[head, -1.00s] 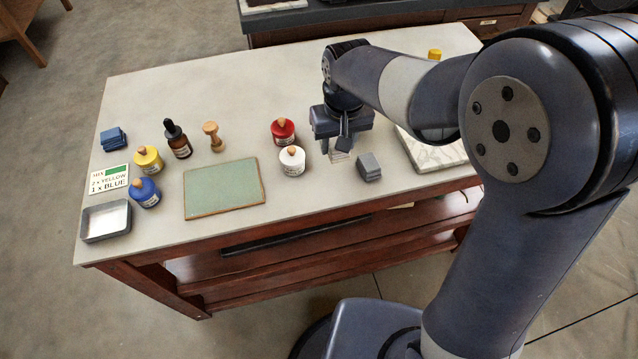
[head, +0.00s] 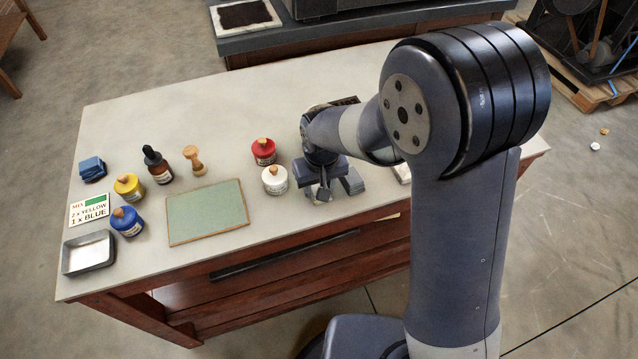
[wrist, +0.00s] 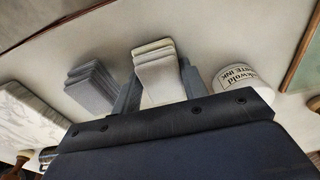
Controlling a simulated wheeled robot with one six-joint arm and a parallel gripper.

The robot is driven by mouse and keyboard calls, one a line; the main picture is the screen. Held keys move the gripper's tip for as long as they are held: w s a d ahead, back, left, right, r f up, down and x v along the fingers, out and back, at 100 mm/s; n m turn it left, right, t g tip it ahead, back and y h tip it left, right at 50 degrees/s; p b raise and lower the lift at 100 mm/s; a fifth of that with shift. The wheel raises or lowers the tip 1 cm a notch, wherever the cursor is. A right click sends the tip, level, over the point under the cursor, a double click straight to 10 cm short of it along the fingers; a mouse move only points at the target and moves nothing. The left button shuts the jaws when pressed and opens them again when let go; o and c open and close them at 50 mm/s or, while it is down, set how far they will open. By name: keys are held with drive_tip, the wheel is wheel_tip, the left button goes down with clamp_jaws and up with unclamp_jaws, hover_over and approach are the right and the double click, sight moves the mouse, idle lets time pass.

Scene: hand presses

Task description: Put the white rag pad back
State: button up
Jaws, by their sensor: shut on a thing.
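The white rag pad (wrist: 157,72), a small folded pale stack, sits between the two fingers of my gripper (wrist: 160,88) in the wrist view. The gripper is shut on it. In the head view my gripper (head: 324,190) is low over the front part of the table, right of the white ink jar (head: 275,180), and hides most or all of the pad. I cannot tell whether the pad touches the tabletop. A grey rag pad (wrist: 90,88) lies just beside the gripper; in the head view it (head: 352,183) is at the gripper's right. A blue pad (head: 91,168) lies at the far left.
Red (head: 263,151), yellow (head: 128,186) and blue (head: 127,220) jars, a dropper bottle (head: 156,165), a wooden tool (head: 193,160), a green mat (head: 207,212), a mix card (head: 89,209) and a metal tray (head: 88,252) stand leftward. A marble slab (wrist: 30,118) lies right.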

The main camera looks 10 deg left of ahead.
drive_tip(key=o, duration=0.9)
drive_tip(key=shift+f, duration=0.1)
drive_tip(key=shift+o, duration=0.2)
wheel_tip(320, 180, up, 12)
drive_tip(key=s, duration=0.1)
drive_tip(key=shift+d+p, duration=0.3)
drive_tip(key=shift+d, duration=0.05)
drive_tip(key=shift+s, duration=0.1)
drive_tip(key=f, duration=0.8)
drive_tip(key=w+f+b, duration=0.1)
drive_tip(key=f, duration=0.3)
drive_tip(key=shift+w+a+f, duration=0.1)
drive_tip(key=shift+a+f, duration=0.25)
wheel_tip(320, 180, up, 3)
drive_tip(key=shift+r+p, duration=0.15)
drive_tip(key=shift+p, duration=0.2)
drive_tip(key=shift+r, duration=0.65)
